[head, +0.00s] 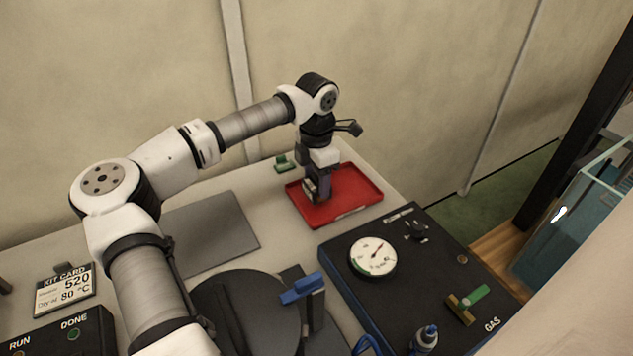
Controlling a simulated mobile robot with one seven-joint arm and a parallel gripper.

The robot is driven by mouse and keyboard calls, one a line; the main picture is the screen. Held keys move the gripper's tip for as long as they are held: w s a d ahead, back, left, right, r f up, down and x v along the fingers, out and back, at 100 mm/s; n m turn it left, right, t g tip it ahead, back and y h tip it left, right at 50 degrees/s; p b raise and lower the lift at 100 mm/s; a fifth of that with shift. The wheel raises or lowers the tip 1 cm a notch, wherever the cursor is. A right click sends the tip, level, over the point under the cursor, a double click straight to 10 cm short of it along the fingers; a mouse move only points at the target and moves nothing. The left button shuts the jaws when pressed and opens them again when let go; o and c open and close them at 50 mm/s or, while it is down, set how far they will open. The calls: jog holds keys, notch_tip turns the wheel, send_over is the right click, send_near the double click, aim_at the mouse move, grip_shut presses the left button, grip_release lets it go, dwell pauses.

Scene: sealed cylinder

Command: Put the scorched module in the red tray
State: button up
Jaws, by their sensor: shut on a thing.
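The red tray (358,188) lies flat on the pale worktop, near its far right corner. My gripper (318,198) points down over the left part of the tray, with its fingertips low, at about the tray floor. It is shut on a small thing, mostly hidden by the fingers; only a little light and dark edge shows. I take this to be the scorched module, but its scorching cannot be made out. Whether it touches the tray floor cannot be told.
A small green item (284,162) stands behind the tray. A dark gas panel (400,285) with gauge (373,256) is in front. A grey mat (212,235), black round lid (245,315) with blue-handled clamp (303,289), and kit card (66,290) are left.

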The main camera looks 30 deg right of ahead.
aim_at(316, 176)
jog(key=shift+f, duration=1)
jog(key=shift+f, duration=0.25)
jog(key=o, duration=1.1)
jog(key=shift+r, duration=0.1)
jog(key=shift+c, duration=0.2)
jog(key=shift+r, duration=0.1)
notch_tip(316, 176, up, 12)
jog(key=shift+r+b, duration=0.1)
jog(key=shift+b, duration=0.65)
